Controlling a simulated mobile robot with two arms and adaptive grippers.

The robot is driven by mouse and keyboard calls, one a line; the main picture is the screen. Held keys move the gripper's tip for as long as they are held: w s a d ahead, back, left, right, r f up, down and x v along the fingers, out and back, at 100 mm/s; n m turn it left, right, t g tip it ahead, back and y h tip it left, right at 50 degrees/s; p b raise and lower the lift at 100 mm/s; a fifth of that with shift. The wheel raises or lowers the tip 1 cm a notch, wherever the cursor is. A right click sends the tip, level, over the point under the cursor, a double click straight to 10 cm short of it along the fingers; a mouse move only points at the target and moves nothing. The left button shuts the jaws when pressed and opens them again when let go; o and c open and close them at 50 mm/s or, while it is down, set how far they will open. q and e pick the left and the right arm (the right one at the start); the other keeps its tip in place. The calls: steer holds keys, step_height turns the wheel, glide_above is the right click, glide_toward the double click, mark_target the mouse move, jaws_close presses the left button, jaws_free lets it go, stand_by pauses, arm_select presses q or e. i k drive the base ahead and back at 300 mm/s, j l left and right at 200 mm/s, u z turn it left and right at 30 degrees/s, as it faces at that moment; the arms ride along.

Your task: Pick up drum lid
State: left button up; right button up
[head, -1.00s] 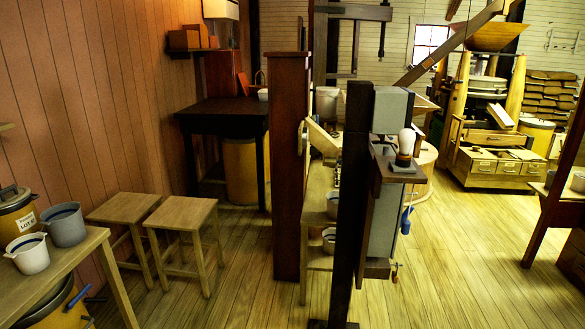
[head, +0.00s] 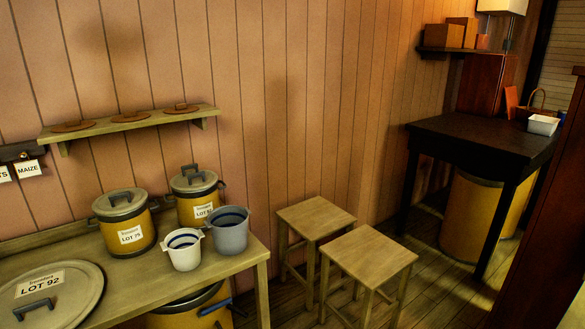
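A large round grey-green drum lid (head: 75,289) lies flat on the wooden table (head: 246,263) at the lower left in the head view. It has a dark bar handle and a white label reading "LOT 92". The picture's left edge cuts off a little of it. Two yellow drums with grey lids and handles stand at the back of this table, one labelled "LOT 75" (head: 120,249) and a smaller one (head: 188,214) to its right. Neither of my grippers is in view.
A white pail (head: 184,256) and a grey pail (head: 230,238) stand on the table. A yellow drum (head: 190,312) is under it. Two wooden stools (head: 368,256) (head: 316,218) stand to its right. A dark table (head: 480,140) is further right. A wall shelf (head: 140,124) holds three brown discs.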

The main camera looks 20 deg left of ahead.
mark_target(61, 294)
steer(key=i+u, duration=0.2)
steer(key=u, duration=0.2)
steer(key=i+u, duration=0.2)
steer(key=u, duration=0.2)
steer(key=i+u, duration=0.25)
steer(key=u, duration=0.15)
steer(key=i+l+u, duration=0.15)
steer(key=u, duration=0.25)
steer(key=i+l+u, duration=0.2)
steer(key=u, duration=0.2)
steer(key=i+l+u, duration=0.45)
